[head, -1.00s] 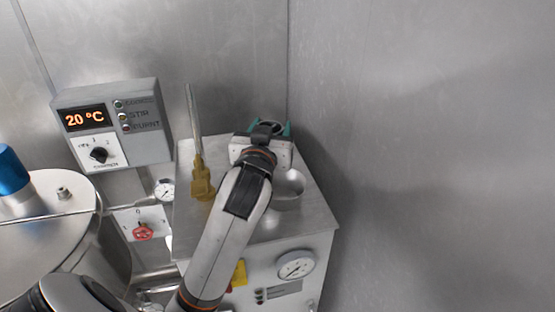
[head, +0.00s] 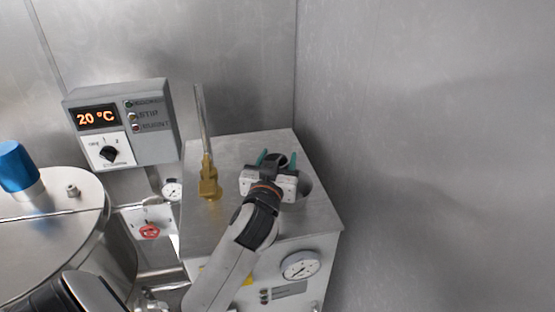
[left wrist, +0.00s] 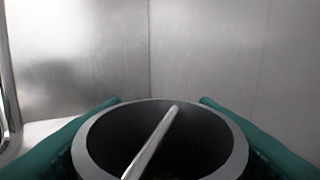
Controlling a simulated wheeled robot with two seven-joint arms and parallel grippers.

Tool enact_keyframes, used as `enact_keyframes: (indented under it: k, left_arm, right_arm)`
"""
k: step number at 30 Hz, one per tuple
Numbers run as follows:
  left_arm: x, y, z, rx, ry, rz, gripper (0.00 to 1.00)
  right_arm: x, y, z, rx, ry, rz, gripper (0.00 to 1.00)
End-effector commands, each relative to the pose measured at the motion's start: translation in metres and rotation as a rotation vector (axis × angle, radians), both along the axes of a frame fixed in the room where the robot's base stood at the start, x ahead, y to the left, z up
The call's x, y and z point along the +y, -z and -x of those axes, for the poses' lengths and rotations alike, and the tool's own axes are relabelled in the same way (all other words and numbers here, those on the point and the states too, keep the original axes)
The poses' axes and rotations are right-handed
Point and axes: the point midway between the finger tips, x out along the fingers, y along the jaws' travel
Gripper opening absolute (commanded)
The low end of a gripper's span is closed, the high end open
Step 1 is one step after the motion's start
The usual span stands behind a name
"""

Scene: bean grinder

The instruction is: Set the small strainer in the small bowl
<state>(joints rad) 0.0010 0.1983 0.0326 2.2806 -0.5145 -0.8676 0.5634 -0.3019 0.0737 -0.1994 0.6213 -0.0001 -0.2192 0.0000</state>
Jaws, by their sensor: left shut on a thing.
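My left gripper (head: 277,158) is shut on the small strainer (head: 279,161), a dark round cup between its teal fingers. In the left wrist view the strainer (left wrist: 92,145) shows a grey rim with a thin bar across its dark inside, and the fingers lie on both sides of it. My right gripper is not in view.
A brass fitting with an upright glass tube (head: 208,180) stands on the box top (head: 225,225), left of my gripper. A control panel (head: 122,125) and a steel vessel (head: 50,225) are further left. A steel wall (head: 420,150) rises close on the right.

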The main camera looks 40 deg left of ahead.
Motion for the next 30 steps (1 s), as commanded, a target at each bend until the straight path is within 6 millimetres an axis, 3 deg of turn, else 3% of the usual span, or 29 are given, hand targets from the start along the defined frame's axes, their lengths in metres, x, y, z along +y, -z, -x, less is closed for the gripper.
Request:
enact_keyframes:
  k: [2, 3, 7, 14, 19, 28, 29, 30]
  left_arm:
    - [0.0, 0.004, 0.0, 0.0, 0.0, 0.0, 0.26]
    - [0.0, 0.003, 0.0, 0.0, 0.0, 0.0, 0.57]
    - [0.0, 0.003, 0.0, 0.001, 0.0, 0.0, 0.75]
    - [0.0, 0.002, 0.0, 0.0, 0.0, 0.0, 0.75]
    - [0.0, -0.009, 0.001, -0.001, 0.0, 0.0, 0.75]
    - [-0.025, -0.001, 0.054, -0.001, 0.001, 0.005, 0.75]
    - [-0.027, -0.003, 0.059, 0.001, 0.0, 0.005, 0.75]
    - [-0.028, -0.009, 0.062, 0.006, -0.002, 0.006, 0.75]
  right_arm:
    - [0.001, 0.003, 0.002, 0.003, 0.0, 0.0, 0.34]
    - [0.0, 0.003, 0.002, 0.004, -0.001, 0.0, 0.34]
    - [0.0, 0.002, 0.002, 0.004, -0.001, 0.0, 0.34]
    - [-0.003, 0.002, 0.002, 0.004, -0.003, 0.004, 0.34]
    - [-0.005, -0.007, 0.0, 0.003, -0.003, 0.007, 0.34]
    - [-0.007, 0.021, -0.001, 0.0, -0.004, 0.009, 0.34]
    - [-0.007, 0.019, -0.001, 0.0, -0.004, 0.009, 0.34]
    - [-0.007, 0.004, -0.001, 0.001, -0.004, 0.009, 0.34]
